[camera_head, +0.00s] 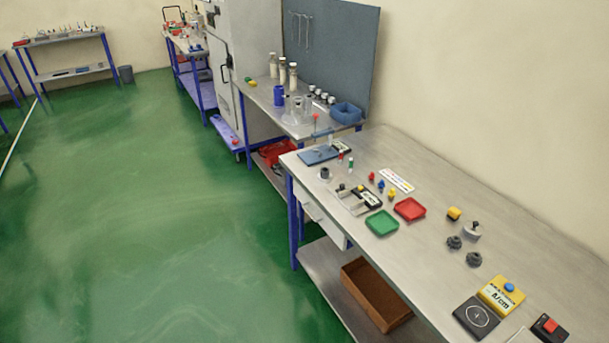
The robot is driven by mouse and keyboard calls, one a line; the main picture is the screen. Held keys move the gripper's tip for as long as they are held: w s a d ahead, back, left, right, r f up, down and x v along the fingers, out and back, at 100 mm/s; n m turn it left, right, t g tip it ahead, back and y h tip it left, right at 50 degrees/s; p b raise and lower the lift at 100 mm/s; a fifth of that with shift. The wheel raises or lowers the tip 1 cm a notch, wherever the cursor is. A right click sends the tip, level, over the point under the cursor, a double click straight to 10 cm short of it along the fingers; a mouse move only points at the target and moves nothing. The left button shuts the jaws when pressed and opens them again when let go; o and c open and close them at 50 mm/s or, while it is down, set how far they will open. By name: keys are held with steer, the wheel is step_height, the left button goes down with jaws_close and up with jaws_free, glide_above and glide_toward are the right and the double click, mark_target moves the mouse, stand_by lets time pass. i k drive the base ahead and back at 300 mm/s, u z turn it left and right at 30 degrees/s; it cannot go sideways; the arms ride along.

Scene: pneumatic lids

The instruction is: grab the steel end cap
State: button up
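I cannot tell for sure which part is the steel end cap. Several small grey capped cylinders (322,96) stand on the farther bench beside a blue bin. On the near bench, a small round grey part with a dark middle (325,174) sits near the left end. Two dark grey knob-like parts (454,242) lie toward the right, beside a light grey round piece with a dark top (472,231). My gripper is not in view.
The near bench (540,245) carries a green tray (382,223), a red tray (409,209), a yellow box (502,294) and a black pad (476,317). A blue bin (346,113) stands on the farther bench, before a grey panel (335,50). The green floor (150,200) at left is clear.

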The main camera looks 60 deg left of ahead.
mark_target(325, 174)
steer(key=z, duration=0.4)
steer(key=k, duration=0.1)
steer(key=u, duration=2.1)
steer(key=k, duration=1.1)
steer(key=u, duration=0.15)
steer(key=i, duration=0.9)
